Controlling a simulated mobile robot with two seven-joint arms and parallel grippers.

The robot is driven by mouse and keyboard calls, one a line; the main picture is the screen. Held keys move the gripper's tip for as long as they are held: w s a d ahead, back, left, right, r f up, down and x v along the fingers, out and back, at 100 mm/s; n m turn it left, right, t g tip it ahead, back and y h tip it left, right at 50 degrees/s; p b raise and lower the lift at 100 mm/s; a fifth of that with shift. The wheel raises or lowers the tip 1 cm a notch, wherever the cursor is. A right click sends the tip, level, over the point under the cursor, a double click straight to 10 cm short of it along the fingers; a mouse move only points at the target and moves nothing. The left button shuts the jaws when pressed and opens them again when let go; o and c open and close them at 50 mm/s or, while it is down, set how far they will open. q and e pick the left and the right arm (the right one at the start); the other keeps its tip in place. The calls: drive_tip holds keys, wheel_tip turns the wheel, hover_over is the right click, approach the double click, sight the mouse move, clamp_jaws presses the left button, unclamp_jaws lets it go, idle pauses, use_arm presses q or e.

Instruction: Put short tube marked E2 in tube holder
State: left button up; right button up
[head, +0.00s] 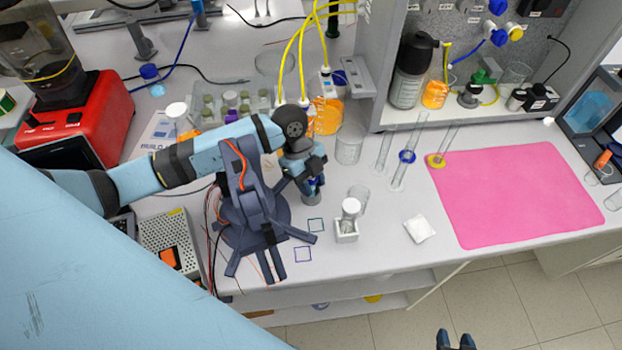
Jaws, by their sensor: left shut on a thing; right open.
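My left gripper (312,178) is over the bench, pointing down, shut on a small short tube (311,198) with a blue part near its top. The jaws hide most of it, and I cannot read any E2 marking. I cannot tell whether its bottom touches the bench. A small white square holder (346,238) stands to the right and nearer, with a clear capped vessel (350,208) in or right behind it. A rack with several capped tubes (233,100) stands farther back, left of the gripper. My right gripper (456,341) is open and empty at the bottom edge, beyond the bench front.
Clear beakers (349,143) and upright glass cylinders (404,170) stand behind and to the right. A dark clawed stand (250,210) is close on the left. Two marked squares (303,254) lie on the bench. A pink mat (515,195) on the right is bare.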

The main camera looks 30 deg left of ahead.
use_arm(q)
drive_tip(key=shift+f, duration=0.1)
use_arm(e)
drive_tip(key=shift+d+f, duration=0.1)
idle(0.4)
use_arm(q)
drive_tip(key=o, duration=1)
drive_tip(key=shift+p+v, duration=3.35)
drive_tip(key=shift+v, duration=3.55)
use_arm(e)
drive_tip(key=shift+m+h, duration=0.3)
drive_tip(key=shift+d+r, duration=0.15)
drive_tip(key=shift+r, duration=1.35)
drive_tip(key=shift+d+r, duration=0.15)
drive_tip(key=shift+r, duration=1.3)
use_arm(q)
drive_tip(key=shift+d, duration=0.15)
